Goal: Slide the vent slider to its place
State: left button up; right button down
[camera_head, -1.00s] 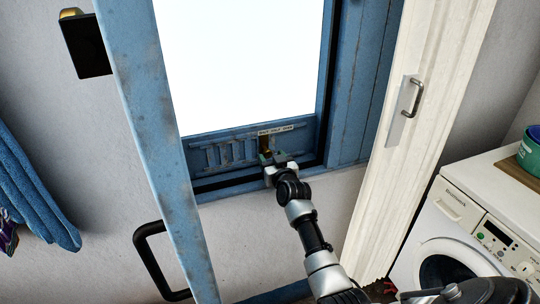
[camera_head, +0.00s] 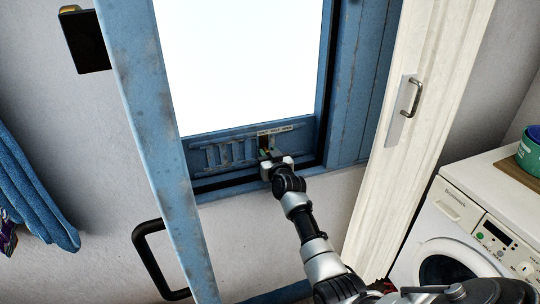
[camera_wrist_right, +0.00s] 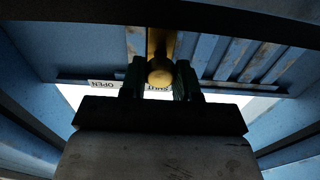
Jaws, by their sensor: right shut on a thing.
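The vent slider is a louvred strip (camera_head: 232,153) in the blue window frame, just under the bright pane. Its brass knob (camera_wrist_right: 160,70) shows in the right wrist view between the two dark fingers. My right gripper (camera_head: 267,153) is shut on this knob, and it also shows in the right wrist view (camera_wrist_right: 160,82). A small white label (camera_head: 275,130) sits above the slider; in the right wrist view it appears upside down, with "OPEN" at its left and "SHUT" partly hidden behind the knob and fingers. My left gripper is not in view.
A blue post with a black handle (camera_head: 150,262) stands at the left. A white panel with a metal handle (camera_head: 411,97) stands right of the window. A washing machine (camera_head: 470,225) is at the lower right. A blue towel (camera_head: 35,195) hangs at the far left.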

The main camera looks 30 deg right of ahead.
jog(key=d+b, duration=0.1)
jog(key=d, duration=0.1)
jog(key=s+d+b, duration=0.1)
jog(key=d+b, duration=0.1)
jog(key=d, duration=0.1)
jog(key=s+d+b, duration=0.1)
jog(key=d, duration=0.1)
jog(key=shift+d+f, duration=0.15)
jog(key=shift+d, duration=0.2)
jog(key=shift+d+b, duration=0.2)
jog(key=shift+b, duration=0.1)
jog(key=shift+r, duration=0.25)
jog(key=c, duration=1.2)
grip_release()
jog(key=shift+c, duration=0.2)
jog(key=o, duration=0.4)
jog(key=shift+d+f, duration=0.1)
jog(key=shift+d, duration=0.15)
jog(key=shift+a, duration=0.15)
